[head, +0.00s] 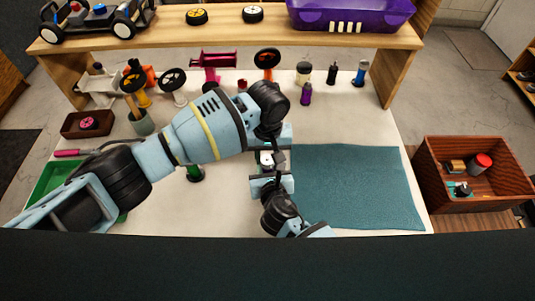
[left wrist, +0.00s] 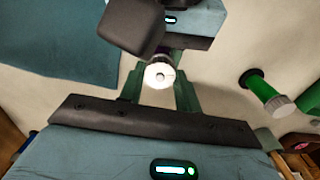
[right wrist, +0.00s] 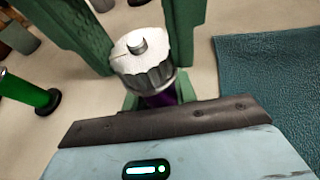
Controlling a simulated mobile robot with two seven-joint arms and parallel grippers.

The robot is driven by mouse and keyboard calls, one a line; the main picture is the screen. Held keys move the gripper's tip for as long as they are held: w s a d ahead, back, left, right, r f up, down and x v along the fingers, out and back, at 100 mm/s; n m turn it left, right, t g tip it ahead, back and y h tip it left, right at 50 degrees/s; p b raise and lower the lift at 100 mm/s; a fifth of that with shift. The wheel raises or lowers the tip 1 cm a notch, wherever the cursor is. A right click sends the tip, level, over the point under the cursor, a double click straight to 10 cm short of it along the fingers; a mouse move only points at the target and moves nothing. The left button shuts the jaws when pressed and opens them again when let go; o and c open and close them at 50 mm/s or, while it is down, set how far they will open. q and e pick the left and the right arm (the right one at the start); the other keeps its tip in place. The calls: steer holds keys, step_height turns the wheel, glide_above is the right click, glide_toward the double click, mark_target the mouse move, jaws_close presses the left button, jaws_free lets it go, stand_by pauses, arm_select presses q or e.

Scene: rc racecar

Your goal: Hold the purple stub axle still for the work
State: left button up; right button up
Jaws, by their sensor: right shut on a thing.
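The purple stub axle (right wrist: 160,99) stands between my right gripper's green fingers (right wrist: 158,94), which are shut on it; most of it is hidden. A white and grey ribbed cap with a short stud (right wrist: 143,66) sits on its top. In the left wrist view the cap (left wrist: 158,75) shows as a pale disc, with a bit of purple (left wrist: 176,54) behind it. My left gripper (left wrist: 158,90) faces the right one from the far side, its fingers apart on either side of the cap. In the head view my left gripper (head: 270,154) mostly covers this spot.
A teal mat (head: 355,185) lies right of the grippers. A green-bodied part (head: 194,174) stands close by on the left. Several parts line the back of the table, below a wooden shelf (head: 230,30). A wooden crate (head: 432,185) is at the right.

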mark_target(268, 158)
arm_select(q)
steer(key=shift+c, duration=1.4)
steer(key=shift+m, duration=2.3)
steer(key=o, duration=1)
step_height(268, 158, up, 12)
steer(key=shift+r, duration=0.1)
